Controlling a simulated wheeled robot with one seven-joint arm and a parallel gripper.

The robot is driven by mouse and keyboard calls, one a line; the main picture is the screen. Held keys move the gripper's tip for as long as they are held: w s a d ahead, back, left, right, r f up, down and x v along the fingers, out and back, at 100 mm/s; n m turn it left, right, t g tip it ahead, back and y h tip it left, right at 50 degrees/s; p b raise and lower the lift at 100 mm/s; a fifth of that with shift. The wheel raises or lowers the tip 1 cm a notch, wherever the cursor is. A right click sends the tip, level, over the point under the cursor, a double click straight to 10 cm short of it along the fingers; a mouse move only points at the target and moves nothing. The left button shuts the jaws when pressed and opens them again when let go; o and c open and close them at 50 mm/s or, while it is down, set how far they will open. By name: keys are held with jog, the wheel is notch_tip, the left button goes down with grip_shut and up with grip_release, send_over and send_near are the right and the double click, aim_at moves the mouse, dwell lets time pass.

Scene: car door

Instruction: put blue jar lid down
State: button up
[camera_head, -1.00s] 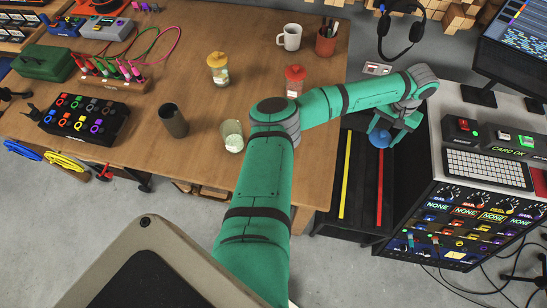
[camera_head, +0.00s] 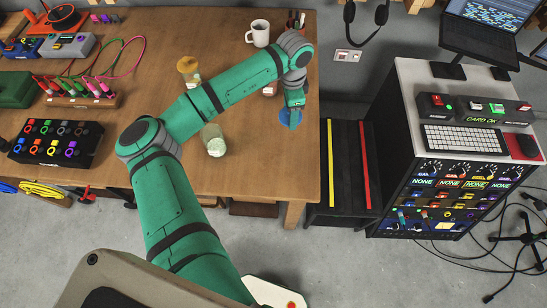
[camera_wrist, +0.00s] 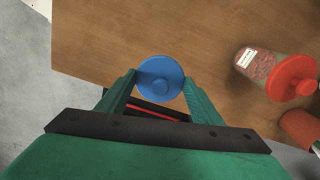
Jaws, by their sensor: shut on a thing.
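The blue jar lid (camera_wrist: 160,70) is a round disc with a knob, held between the two fingers of my gripper (camera_wrist: 160,84) in the wrist view. In the head view, my gripper (camera_head: 292,103) is shut on the blue lid (camera_head: 291,118), near the right edge of the wooden table (camera_head: 265,165). An open glass jar (camera_head: 213,140) with pale contents stands on the table, left of the lid.
A red-lidded jar (camera_wrist: 262,65) stands near the lid; my arm partly hides it in the head view. A yellow-lidded jar (camera_head: 188,68) and a white mug (camera_head: 259,33) stand farther back. Right of the table is a dark stand (camera_head: 350,165) with yellow and red strips.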

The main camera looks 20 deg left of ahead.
jog(key=s+a+r+m, duration=0.2)
jog(key=s+a+m, duration=0.3)
jog(key=s+m, duration=0.5)
jog(key=s+a+r+m, duration=0.2)
jog(key=s+a+m, duration=0.3)
jog(key=s+m, duration=0.5)
jog(key=n, duration=0.2)
send_over(274, 158)
jog(key=f, duration=0.5)
jog(key=s+f, duration=0.1)
jog(key=f, duration=0.2)
jog(key=shift+a+f, duration=0.2)
jog(key=shift+a, duration=0.1)
jog(key=shift+w+d+f, duration=0.15)
jog(key=shift+w+f, duration=0.1)
jog(key=shift+f, duration=0.1)
jog(key=shift+w+d+f, duration=0.1)
jog(key=shift+f, duration=0.85)
jog(key=shift+w+d+f, duration=0.1)
jog(key=shift+f, duration=0.8)
jog(key=shift+f, duration=0.1)
jog(key=o, duration=1)
